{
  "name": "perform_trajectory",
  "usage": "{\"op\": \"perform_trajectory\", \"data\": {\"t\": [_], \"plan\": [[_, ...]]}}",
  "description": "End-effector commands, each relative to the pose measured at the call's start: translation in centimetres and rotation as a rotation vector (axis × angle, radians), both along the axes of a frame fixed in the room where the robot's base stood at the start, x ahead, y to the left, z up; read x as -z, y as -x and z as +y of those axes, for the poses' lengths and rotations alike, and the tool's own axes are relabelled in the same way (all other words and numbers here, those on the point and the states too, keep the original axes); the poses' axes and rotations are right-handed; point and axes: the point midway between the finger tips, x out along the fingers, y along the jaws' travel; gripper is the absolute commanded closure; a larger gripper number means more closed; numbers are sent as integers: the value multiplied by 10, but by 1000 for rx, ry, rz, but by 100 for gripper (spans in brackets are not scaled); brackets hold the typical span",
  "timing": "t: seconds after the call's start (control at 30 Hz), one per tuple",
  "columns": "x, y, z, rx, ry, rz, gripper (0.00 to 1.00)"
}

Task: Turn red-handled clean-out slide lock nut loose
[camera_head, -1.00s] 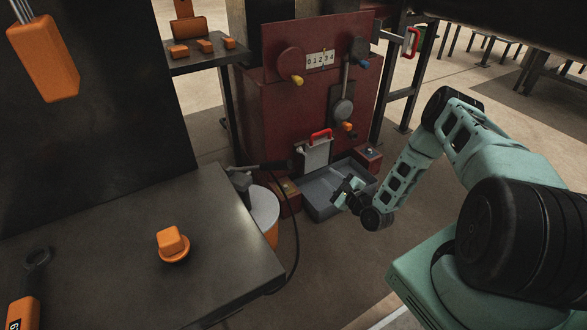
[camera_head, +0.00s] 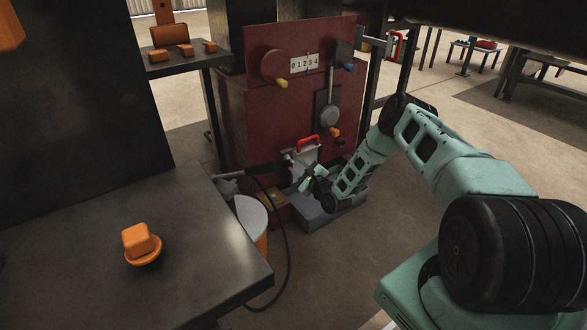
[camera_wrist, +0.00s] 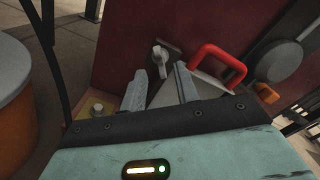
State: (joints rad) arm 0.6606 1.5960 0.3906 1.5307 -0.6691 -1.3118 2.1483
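The red-handled slide (camera_head: 307,143) is on the lower front of the dark red press; its grey plate hangs under the handle. In the wrist view the red handle (camera_wrist: 239,70) is right of my fingers. A small grey lock nut with a lever-like wing (camera_wrist: 160,56) sits left of the handle, just beyond and between my fingertips. My gripper (camera_wrist: 160,74) is open, with a gap between its two grey fingers and nothing seen held. In the head view my gripper (camera_head: 314,177) is in front of the slide plate, hiding part of it; the nut cannot be made out there.
A grey tray (camera_head: 313,220) lies on the floor below the slide. A drum with a white top (camera_head: 252,215) and a black hose are to its left. A dark bench (camera_head: 190,225) with an orange knob (camera_head: 141,244) fills the front left.

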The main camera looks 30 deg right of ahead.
Motion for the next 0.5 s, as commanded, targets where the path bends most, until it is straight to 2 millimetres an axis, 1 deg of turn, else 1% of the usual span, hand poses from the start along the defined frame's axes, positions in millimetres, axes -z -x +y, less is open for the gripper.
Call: {"op": "perform_trajectory", "data": {"t": [0.03, 0.1, 0.2, 0.33, 0.5], "plan": [[2, -8, 1, -2, 3, -2, 69], [2, -17, 1, -2, 3, -2, 69], [1, -25, 1, -1, 1, -2, 69], [0, -29, 1, -1, 0, 0, 69], [-1, -30, 1, -1, 0, 1, 69]]}}
